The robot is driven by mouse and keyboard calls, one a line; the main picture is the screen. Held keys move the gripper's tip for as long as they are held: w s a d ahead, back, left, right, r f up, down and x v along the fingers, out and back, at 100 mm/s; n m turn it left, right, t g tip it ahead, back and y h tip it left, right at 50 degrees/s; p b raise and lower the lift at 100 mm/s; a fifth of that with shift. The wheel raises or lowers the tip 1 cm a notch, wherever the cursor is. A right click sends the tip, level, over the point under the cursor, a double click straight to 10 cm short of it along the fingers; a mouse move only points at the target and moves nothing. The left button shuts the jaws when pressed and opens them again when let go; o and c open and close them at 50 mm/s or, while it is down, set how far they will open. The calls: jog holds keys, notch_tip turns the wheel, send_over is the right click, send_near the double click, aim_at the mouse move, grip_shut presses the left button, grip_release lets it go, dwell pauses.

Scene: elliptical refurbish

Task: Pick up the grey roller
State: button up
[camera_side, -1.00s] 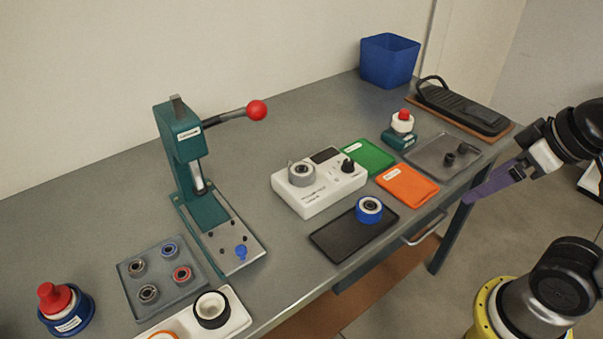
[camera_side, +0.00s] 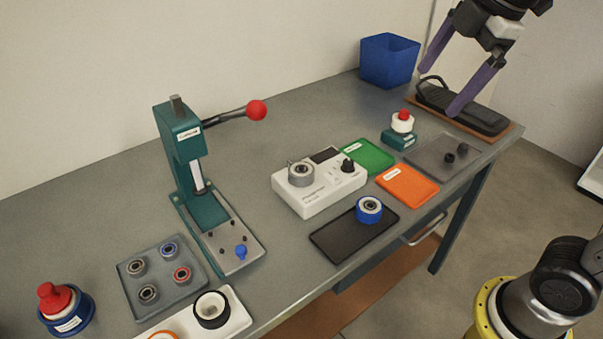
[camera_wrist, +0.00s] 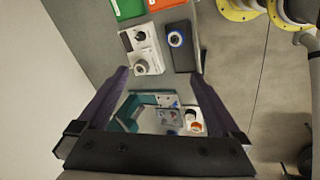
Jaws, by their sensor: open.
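The grey roller (camera_side: 301,173) sits on the left end of a white tester box (camera_side: 318,195) with a black knob and a dark display. In the wrist view the roller (camera_wrist: 140,66) shows at the lower end of the box (camera_wrist: 153,58). My gripper (camera_side: 440,93) is open and empty, with its two purple fingers spread high over the far right end of the bench. It is well apart from the roller. In the wrist view the fingers (camera_wrist: 158,76) frame the bench from above, with the roller between and beyond the tips.
A blue-rimmed roller (camera_side: 369,211) stands on a black tray (camera_side: 336,243) in front of the tester. Green (camera_side: 370,156) and orange (camera_side: 407,186) trays lie to its right. A green press (camera_side: 187,150) with a red-knobbed lever rises on the left. A blue bin (camera_side: 390,58) stands behind.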

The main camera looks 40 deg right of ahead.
jog(key=w+a+n+g, duration=0.1)
jog(key=w+a+n, duration=0.3)
jog(key=w, duration=0.6)
jog(key=n+g, duration=0.3)
jog(key=n, duration=0.1)
send_over(301, 166)
notch_tip(301, 166, down, 20)
jog(key=shift+w+a+r, duration=0.15)
jog(key=shift+r, duration=0.1)
jog(key=shift+s+f, duration=0.15)
jog(key=shift+f, duration=1.4)
jog(key=shift+s+f, duration=0.1)
jog(key=shift+f, duration=1.4)
jog(key=c, duration=1.4)
jog(key=shift+r, duration=0.1)
grip_shut()
